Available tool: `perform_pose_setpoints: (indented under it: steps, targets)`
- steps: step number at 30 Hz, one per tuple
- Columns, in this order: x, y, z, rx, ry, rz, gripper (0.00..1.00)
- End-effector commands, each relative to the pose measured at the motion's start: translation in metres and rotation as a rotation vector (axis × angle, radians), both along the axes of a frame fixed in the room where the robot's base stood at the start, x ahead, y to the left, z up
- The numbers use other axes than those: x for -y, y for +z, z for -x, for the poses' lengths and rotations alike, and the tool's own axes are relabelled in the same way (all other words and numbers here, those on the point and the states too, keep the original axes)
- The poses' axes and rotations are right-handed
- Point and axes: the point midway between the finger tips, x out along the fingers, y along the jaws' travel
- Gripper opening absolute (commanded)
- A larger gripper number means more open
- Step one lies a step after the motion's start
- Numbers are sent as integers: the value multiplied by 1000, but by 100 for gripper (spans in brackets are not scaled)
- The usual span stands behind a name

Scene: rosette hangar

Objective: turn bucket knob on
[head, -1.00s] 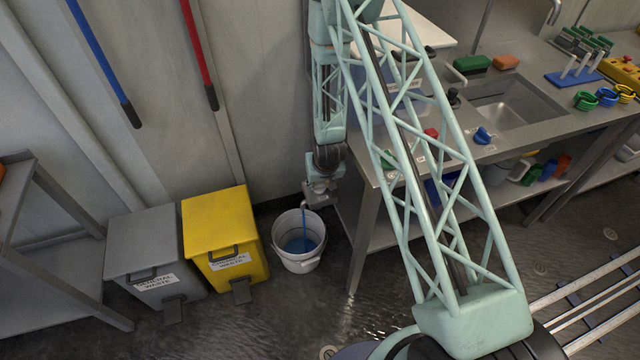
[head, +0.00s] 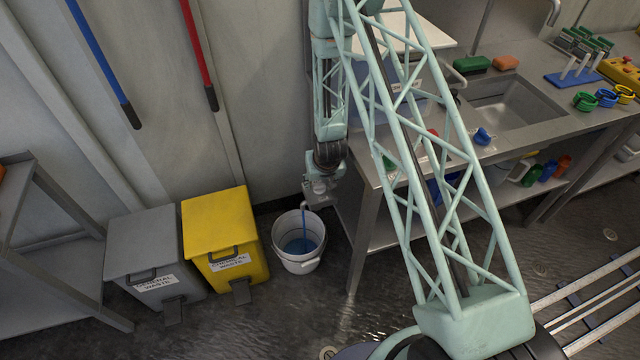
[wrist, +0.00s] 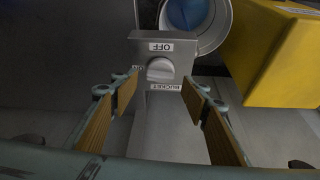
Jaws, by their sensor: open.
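The bucket knob (wrist: 160,69) is a round grey dial on a grey box (wrist: 190,46) in the wrist view. An "OFF" label is at the top, a partly covered "ON" label at the left, and an upside-down "BUCKET" label below. My gripper (wrist: 160,86) is open, its two tan-padded fingers on either side of the knob, with no clear contact. In the head view my gripper (head: 320,188) is small beside the wall, above the white bucket (head: 281,258).
A yellow waste bin (head: 215,215) and a grey waste bin (head: 140,240) stand left of the bucket. A steel bench (head: 520,125) with a sink is at the right, its leg close to the bucket. Blue and red handles hang on the wall.

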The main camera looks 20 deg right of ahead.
Motion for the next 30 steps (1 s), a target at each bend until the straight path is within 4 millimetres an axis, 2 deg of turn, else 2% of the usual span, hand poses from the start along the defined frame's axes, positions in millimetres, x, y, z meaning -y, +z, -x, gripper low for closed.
perform_pose_setpoints:
  steps: [2, 21, 30]
  targets:
    - [0, 8, 2, 2, 0, 0, 42]
    - [-5, 7, 97, -1, 0, 0, 42]
    - [-6, 7, 120, 0, 0, 0, 42]
